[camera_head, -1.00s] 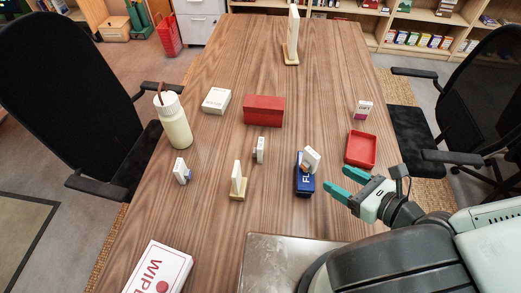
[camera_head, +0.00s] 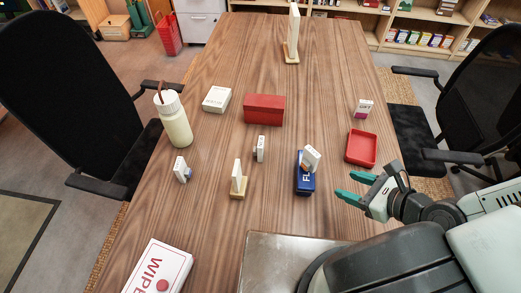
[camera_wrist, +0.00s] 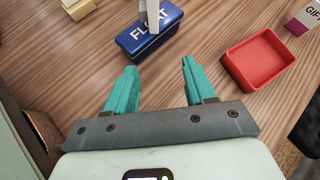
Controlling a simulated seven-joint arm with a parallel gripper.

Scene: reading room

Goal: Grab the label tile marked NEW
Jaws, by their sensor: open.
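No tile face legibly reads NEW. Small white tiles with blue parts behind stand at the left (camera_head: 181,169) and centre (camera_head: 260,148) of the table, their faces turned away or unreadable. Another white tile (camera_head: 312,158) is tilted on the blue box (camera_head: 305,186), and its lower part covers some of the box's lettering in the wrist view (camera_wrist: 132,42). A tile with a magenta base (camera_head: 364,108) reads GIFT. My gripper (camera_head: 350,186) is open and empty, right of the blue box; in the wrist view its teal fingers (camera_wrist: 159,75) are apart with bare wood between them.
A red tray (camera_head: 349,160) lies just beyond my gripper. A red box (camera_head: 264,109), a white box (camera_head: 216,99), a cream bottle (camera_head: 175,125) and a wooden stand (camera_head: 240,192) are on the table. A white WIPE box (camera_head: 157,270) lies at the near left.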

